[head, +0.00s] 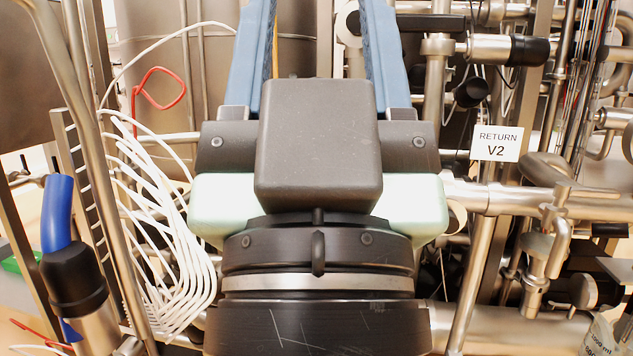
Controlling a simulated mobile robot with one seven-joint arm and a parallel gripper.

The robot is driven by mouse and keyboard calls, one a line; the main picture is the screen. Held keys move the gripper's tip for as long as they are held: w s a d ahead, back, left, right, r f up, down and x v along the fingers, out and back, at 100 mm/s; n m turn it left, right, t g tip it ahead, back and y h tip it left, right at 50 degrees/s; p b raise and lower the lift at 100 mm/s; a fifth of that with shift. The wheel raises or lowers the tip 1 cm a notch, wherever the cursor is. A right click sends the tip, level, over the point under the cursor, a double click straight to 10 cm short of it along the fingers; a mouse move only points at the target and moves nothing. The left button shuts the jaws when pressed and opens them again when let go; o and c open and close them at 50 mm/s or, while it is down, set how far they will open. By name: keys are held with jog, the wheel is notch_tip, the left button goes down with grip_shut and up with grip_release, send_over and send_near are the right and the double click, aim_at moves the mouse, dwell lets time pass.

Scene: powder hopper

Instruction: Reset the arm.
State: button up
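My gripper (320,40) fills the middle of the head view, seen from behind. Its two blue fingers stand wide apart and point up and away, past the top edge of the picture. The fingertips are cut off by the top edge. My dark wrist and grey gripper body cover the lower middle and hide what is behind them.
Steel pipes and valves crowd the right, with a white label reading RETURN V2 (496,143). A bundle of white cables (165,235) hangs at left. A blue hose (57,213) with a black fitting stands at the far left. A partly seen container (600,338) is at bottom right.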

notch_tip(320, 180, up, 26)
jog(key=p, duration=2.3)
jog(key=shift+f, duration=0.2)
jog(key=shift+a, duration=0.1)
jog(key=shift+c, duration=0.2)
jog(key=shift+f, duration=0.15)
jog(key=shift+c, duration=0.3)
